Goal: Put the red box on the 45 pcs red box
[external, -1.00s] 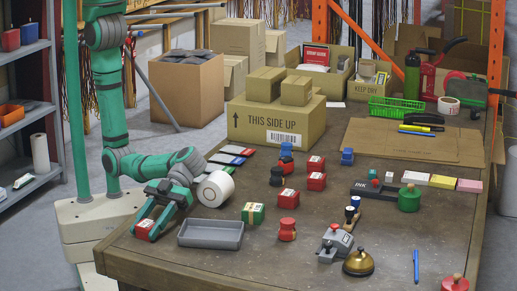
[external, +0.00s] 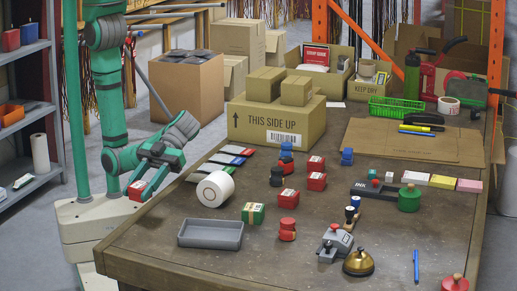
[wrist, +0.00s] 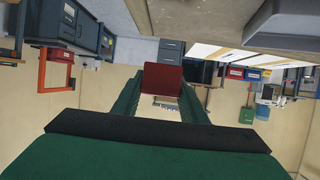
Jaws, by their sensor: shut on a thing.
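My gripper (external: 143,180) is shut on a red box (external: 138,190) with a white label. It holds the box in the air just off the left edge of the table, near my base. In the wrist view the red box (wrist: 163,80) sits between the two green fingers (wrist: 163,98). Several similar red boxes with white labels stand on the table: a far one (external: 316,163), a middle one (external: 316,181) and a near one (external: 288,199). The labels are too small to read, so I cannot tell which is the 45 pcs one.
A white tape roll (external: 215,189), a grey tray (external: 211,243) and a green box (external: 253,213) are on the near left of the table. Dark and red stacked pieces (external: 277,176) stand beside the red boxes. A large carton (external: 275,128) stands behind.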

